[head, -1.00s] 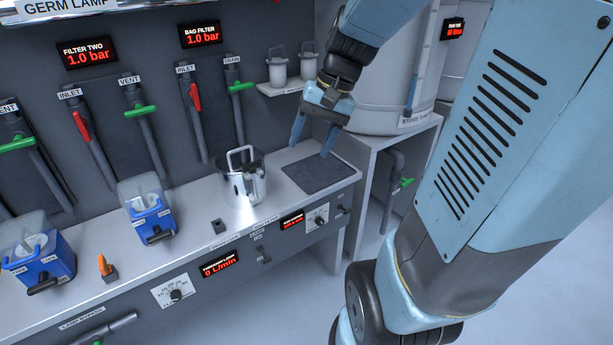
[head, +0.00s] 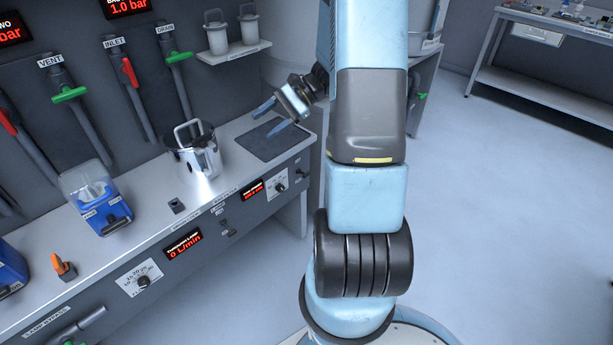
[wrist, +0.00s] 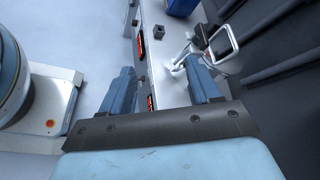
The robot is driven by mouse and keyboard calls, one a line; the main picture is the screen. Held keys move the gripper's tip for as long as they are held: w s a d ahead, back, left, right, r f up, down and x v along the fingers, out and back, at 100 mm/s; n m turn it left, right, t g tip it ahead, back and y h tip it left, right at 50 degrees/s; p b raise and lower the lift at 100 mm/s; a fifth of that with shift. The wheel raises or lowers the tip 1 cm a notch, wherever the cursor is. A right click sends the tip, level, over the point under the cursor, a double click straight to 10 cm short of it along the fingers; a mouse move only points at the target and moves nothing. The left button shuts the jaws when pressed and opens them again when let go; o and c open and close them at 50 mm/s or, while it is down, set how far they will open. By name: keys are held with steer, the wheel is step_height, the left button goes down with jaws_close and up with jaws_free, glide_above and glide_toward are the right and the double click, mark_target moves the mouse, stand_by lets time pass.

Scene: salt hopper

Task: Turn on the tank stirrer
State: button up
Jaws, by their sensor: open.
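My gripper (head: 270,118) is open and empty above the dark mat at the right end of the bench, its fingers pointing left. In the wrist view its two fingers (wrist: 160,72) are spread wide with nothing between them but bench edge and front panel. No control is readably labelled as the tank stirrer. The front panel carries small dark switches (head: 227,229), a red display (head: 253,187) and a round knob (head: 281,187) on a white plate. Their small labels are too blurred to read. My gripper is above these controls and touches none.
A steel jug (head: 198,158) stands on the bench left of the mat (head: 264,142), near a small black block (head: 176,206). Blue-and-white units (head: 98,200) and an orange handle (head: 63,266) are farther left. Pipes with valve handles (head: 70,94) line the wall. The floor (head: 500,220) at right is clear.

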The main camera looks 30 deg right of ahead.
steer(key=w+d+f+m+t+h, duration=0.1)
steer(key=d+f+m+t, duration=0.7)
steer(key=f, duration=0.5)
steer(key=w+d+f+m+t+h, duration=0.1)
steer(key=d+f+m+t, duration=0.5)
steer(key=d+f, duration=0.6)
steer(key=m+t+h, duration=0.2)
steer(key=m+h, duration=0.4)
steer(key=m, duration=0.1)
glide_toward(307, 175)
steer(key=x, duration=1)
steer(key=shift+w+d+f, duration=0.15)
steer(key=shift+w+f, duration=0.2)
steer(key=shift+w, duration=0.05)
